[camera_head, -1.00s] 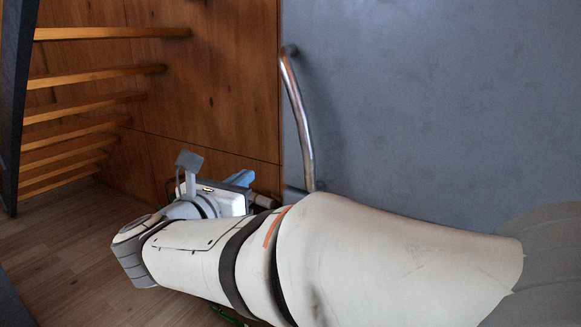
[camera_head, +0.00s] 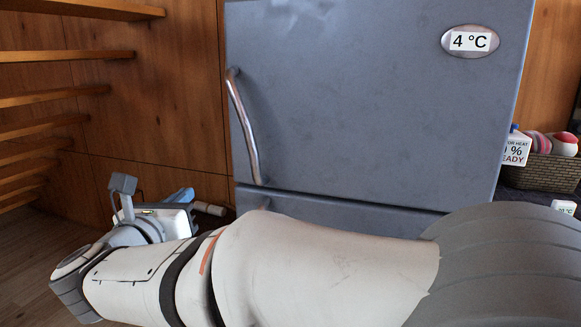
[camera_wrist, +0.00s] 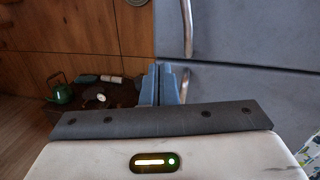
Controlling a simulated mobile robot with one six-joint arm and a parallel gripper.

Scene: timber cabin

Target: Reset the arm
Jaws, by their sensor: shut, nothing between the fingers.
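My arm lies across the lower part of the head view, and my gripper (camera_head: 184,196) is at its far end, left of the fridge. In the wrist view my gripper (camera_wrist: 160,86) shows two blue fingers pressed together with nothing between them. The grey fridge (camera_head: 370,100) stands behind my arm in the head view; its doors look closed. The gripper is apart from the curved metal fridge handle (camera_head: 243,125), below and left of it. The handle also shows in the wrist view (camera_wrist: 187,30).
Wooden shelves (camera_head: 70,55) stand at the left by a wood-panelled wall. A woven basket (camera_head: 540,173) and a white carton (camera_head: 516,150) are right of the fridge. In the wrist view a green kettle (camera_wrist: 62,93) is at the left, near a dark surface with small items.

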